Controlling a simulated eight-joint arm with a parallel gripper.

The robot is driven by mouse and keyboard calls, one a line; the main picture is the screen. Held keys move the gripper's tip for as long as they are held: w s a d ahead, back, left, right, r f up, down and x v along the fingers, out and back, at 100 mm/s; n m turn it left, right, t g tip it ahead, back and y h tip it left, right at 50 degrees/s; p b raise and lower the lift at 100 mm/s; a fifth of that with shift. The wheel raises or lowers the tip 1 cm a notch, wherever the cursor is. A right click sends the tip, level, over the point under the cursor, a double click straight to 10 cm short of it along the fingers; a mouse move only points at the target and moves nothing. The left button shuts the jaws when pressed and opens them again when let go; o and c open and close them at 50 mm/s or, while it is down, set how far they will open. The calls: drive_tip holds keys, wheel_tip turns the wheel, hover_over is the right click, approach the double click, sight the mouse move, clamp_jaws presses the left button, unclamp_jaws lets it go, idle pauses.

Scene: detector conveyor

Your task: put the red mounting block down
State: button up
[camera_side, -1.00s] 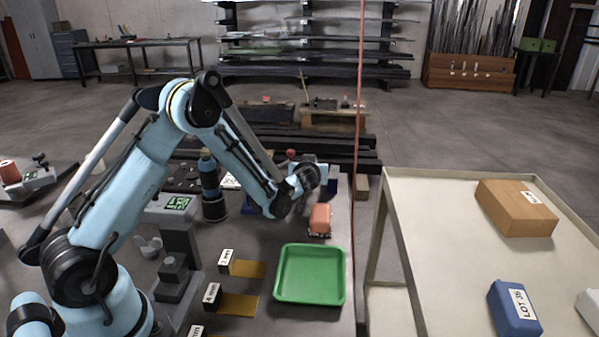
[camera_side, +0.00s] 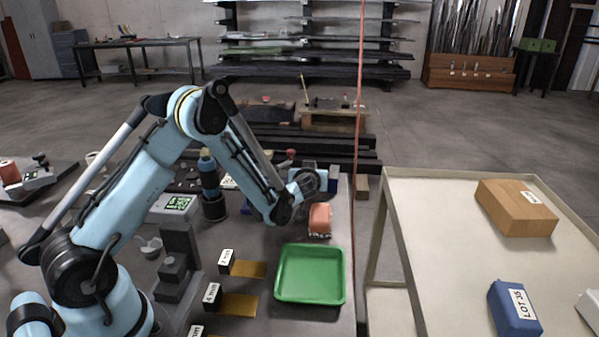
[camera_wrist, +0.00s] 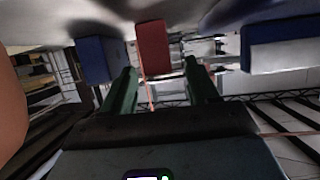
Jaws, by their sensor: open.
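The red mounting block (camera_wrist: 153,47) shows in the wrist view, upright, beyond and between the two green fingers of my gripper (camera_wrist: 160,68). The fingers are apart, and a gap shows on the right between the block and the right finger. I cannot tell whether the block touches the surface beside it. In the side view the arm's end hides the block, and the fingertips are not clear there.
Blue blocks stand left (camera_wrist: 93,59) and right (camera_wrist: 277,45) of the red block in the wrist view. In the side view a salmon block (camera_side: 320,218) sits close in front of my wrist, behind an empty green tray (camera_side: 310,274). A thin red cable (camera_side: 357,130) hangs to the right.

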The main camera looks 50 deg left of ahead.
drive_tip(key=s+d+r+m+g+h, duration=0.1)
drive_tip(key=s+d+r+m+h, duration=0.3)
drive_tip(key=s+d, duration=0.4)
drive_tip(key=s+d+r+m+g+h, duration=0.1)
drive_tip(key=s+d+r+m+h, duration=0.3)
drive_tip(key=s, duration=1.2)
drive_tip(key=d+r, duration=0.3)
drive_tip(key=d, duration=0.1)
drive_tip(key=shift+s+d+h, duration=0.3)
drive_tip(key=shift+d+h, duration=0.1)
drive_tip(key=shift+s+d+r+m+g+h, duration=0.1)
drive_tip(key=shift+s+d+m+g+h, duration=0.2)
drive_tip(key=shift+s+d+m, duration=0.15)
drive_tip(key=shift+a, duration=0.1)
